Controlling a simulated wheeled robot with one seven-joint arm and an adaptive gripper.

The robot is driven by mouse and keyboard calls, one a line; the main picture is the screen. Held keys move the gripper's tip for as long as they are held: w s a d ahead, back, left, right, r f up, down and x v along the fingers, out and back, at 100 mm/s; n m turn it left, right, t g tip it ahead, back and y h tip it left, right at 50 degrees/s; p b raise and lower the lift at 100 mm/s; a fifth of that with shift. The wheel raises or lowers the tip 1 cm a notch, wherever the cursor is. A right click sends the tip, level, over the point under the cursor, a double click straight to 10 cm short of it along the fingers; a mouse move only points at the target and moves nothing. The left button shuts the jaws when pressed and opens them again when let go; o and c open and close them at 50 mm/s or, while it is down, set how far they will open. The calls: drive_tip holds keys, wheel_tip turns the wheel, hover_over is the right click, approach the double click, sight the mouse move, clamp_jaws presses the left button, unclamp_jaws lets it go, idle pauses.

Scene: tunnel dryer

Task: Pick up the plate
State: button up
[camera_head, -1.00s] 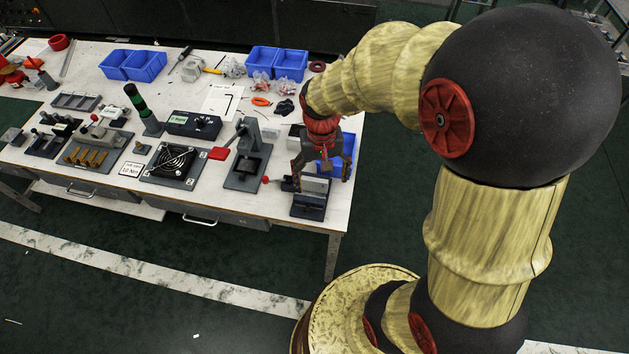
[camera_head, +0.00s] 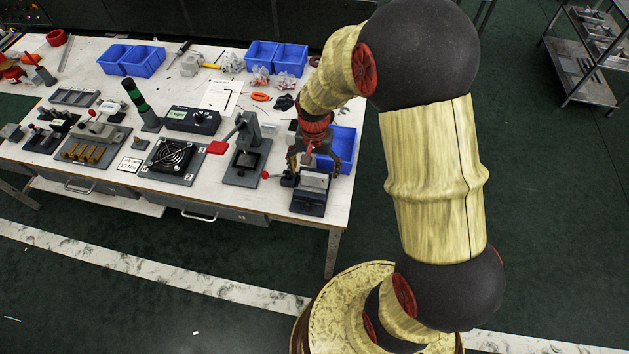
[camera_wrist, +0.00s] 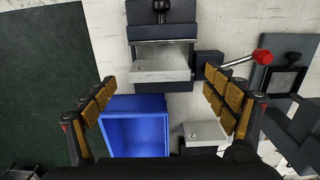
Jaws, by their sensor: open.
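A light grey plate (camera_wrist: 160,69) with a small dark spot lies at a dark vise-like fixture (camera_wrist: 162,30) at the top of the wrist view. The same fixture stands at the table's front right corner in the head view (camera_head: 308,203), with the plate's pale face (camera_head: 314,180) partly showing. A second pale flat piece (camera_wrist: 203,134) lies lower right in the wrist view, beside a blue bin; I cannot tell what it is. My gripper (camera_wrist: 160,98) is open and empty, its padded fingers spread either side of the plate's near edge. In the head view my gripper (camera_head: 313,164) is just behind the fixture.
The blue bin (camera_wrist: 137,132) is close to my left finger in the wrist view. A lever with a red knob (camera_wrist: 262,56) reaches toward my right finger. A press with a red handle (camera_head: 217,148) stands left of the fixture. Open floor (camera_head: 430,300) lies right of the table.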

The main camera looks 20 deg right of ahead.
sight(315, 180)
wheel_tip(315, 180, down, 3)
drive_tip(key=shift+r+b, duration=0.1)
drive_tip(key=shift+b, duration=0.2)
drive_tip(key=c, duration=1.4)
